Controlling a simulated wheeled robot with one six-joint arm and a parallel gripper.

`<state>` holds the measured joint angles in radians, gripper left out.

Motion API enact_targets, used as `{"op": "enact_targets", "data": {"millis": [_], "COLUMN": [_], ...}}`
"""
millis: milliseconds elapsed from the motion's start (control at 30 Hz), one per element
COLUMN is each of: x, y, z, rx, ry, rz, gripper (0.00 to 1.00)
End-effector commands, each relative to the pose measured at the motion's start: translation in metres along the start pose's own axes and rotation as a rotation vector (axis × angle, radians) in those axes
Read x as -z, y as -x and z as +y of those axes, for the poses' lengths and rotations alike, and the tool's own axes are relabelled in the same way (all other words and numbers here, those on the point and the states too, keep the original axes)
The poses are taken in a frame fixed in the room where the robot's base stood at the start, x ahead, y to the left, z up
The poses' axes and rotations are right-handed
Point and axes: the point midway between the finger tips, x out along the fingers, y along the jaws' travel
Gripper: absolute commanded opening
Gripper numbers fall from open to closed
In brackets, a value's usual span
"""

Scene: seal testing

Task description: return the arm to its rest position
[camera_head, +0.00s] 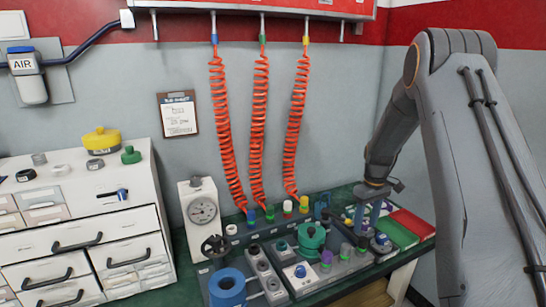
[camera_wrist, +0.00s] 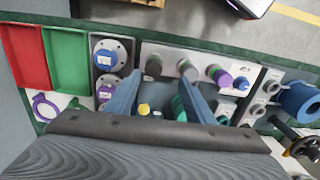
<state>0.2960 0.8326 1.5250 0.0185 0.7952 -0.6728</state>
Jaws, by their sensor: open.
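My gripper (camera_head: 373,208) points down above the right part of the green bench, at the end of my grey arm on the right of the head view. In the wrist view, my gripper (camera_wrist: 160,95) shows two blue-grey fingers spread apart with nothing held between them. Below and between the fingers lie a yellow cap (camera_wrist: 144,109) and part of a grey fixture plate. The fingers and the dark palm hide part of the fixtures. I cannot tell how high the fingertips are above them.
A red tray (camera_head: 411,224) and a green tray (camera_head: 393,235) lie right of my gripper. A green round fitting (camera_head: 311,236), a blue ring (camera_head: 227,287) and a gauge (camera_head: 203,210) stand to the left. Orange coiled hoses (camera_head: 260,130) hang behind. White drawers (camera_head: 75,230) stand far left.

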Motion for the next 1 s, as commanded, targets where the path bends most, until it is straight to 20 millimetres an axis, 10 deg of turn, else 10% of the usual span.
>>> {"op": "enact_targets", "data": {"millis": [267, 600, 1000], "x": [-0.042, -0.144, -0.229], "y": [0.058, 0.097, 0.098], "z": [-0.103, -0.229, -0.293], "rx": [-0.011, -0.019, -0.02], "ry": [-0.106, -0.26, -0.363], "rz": [0.01, 0.023, 0.031], "gripper": [0.49, 0.49, 0.49]}}
